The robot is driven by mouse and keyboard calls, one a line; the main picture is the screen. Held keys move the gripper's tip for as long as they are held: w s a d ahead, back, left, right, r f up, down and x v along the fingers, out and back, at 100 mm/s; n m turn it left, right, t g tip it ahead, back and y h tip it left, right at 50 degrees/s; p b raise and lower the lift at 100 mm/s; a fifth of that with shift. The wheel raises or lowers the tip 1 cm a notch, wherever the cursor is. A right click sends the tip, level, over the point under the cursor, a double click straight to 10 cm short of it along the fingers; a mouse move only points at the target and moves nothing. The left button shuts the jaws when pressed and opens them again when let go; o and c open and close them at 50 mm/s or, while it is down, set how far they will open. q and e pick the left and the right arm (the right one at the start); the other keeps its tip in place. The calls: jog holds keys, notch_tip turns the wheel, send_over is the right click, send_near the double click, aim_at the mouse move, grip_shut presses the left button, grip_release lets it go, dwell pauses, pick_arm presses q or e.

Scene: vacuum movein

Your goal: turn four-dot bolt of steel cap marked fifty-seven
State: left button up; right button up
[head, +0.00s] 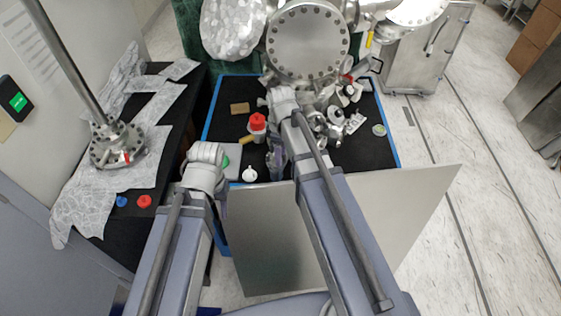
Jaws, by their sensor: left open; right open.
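A large round steel flange (308,40) with bolts around its rim faces me at the top centre. Smaller steel fittings (322,125) stand below it on the dark work table. I cannot read a fifty-seven or make out four dots on any steel part. My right gripper (276,158) is open and points down over the table, left of the small fittings, partly hidden by its arm. My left gripper (221,190) is open near the table's front left edge, mostly hidden behind its wrist. Neither gripper visibly holds anything.
The blue-edged table (390,150) carries a red-capped bottle (257,127), a brown block (240,108) and a small white bottle (249,174). A large grey panel (400,205) stands in front. A flanged steel post (118,145) stands on foil at left.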

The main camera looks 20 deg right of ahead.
jog(key=shift+f, duration=0.45)
grip_shut()
dwell(0.3)
